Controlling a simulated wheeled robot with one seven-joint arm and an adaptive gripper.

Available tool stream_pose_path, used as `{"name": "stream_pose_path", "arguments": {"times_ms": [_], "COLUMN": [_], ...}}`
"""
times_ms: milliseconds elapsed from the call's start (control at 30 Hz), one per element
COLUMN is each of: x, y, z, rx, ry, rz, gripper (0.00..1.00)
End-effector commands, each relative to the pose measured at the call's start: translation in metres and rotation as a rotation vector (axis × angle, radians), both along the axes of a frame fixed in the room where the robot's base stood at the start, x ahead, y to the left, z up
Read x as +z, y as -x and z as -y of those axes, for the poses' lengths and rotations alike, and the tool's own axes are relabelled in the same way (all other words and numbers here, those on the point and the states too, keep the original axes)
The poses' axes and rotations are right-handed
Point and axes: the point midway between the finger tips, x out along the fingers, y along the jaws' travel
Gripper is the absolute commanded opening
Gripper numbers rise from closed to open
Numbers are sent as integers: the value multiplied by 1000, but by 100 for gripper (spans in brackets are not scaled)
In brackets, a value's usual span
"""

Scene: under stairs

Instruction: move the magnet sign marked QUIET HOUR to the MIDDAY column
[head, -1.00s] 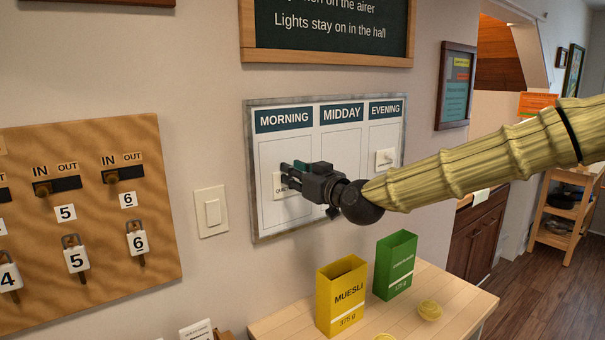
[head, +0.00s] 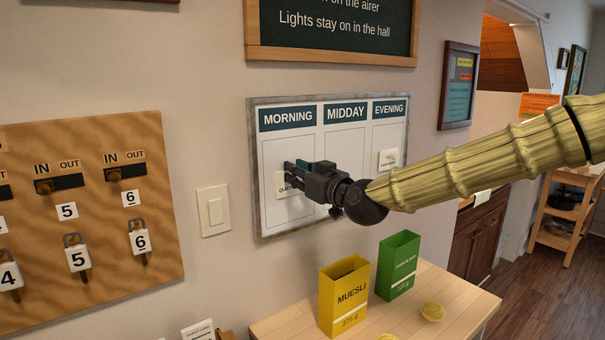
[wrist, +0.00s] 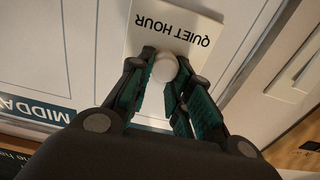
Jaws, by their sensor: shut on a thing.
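The magnet sign marked QUIET HOUR is a white card with a round pale knob, seen close up in the wrist view (wrist: 185,40). In the head view the sign (head: 283,187) is partly hidden behind my gripper (head: 289,176). My gripper, also in the wrist view (wrist: 163,72), is shut on the knob. The sign is at the MORNING column (head: 287,150) of the board; I cannot tell whether it touches the surface. The MIDDAY column (head: 345,143) is just to the right, its visible part bare, its lower part behind my gripper.
Another white sign (head: 388,160) is in the EVENING column. A light switch (head: 214,211) is left of the board. Below stand a yellow MUESLI box (head: 343,297) and a green box (head: 398,265) on a wooden top (head: 462,300). A chalkboard (head: 335,52) hangs above.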

Motion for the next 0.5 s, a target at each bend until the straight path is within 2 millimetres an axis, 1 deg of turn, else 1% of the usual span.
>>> {"name": "stream_pose_path", "arguments": {"times_ms": [300,500], "x": [-1,-2], "y": [10,15], "z": [14,19], "rx": [5,5], "ry": [-7,-6], "rz": [-2,-3], "gripper": [0,0]}}
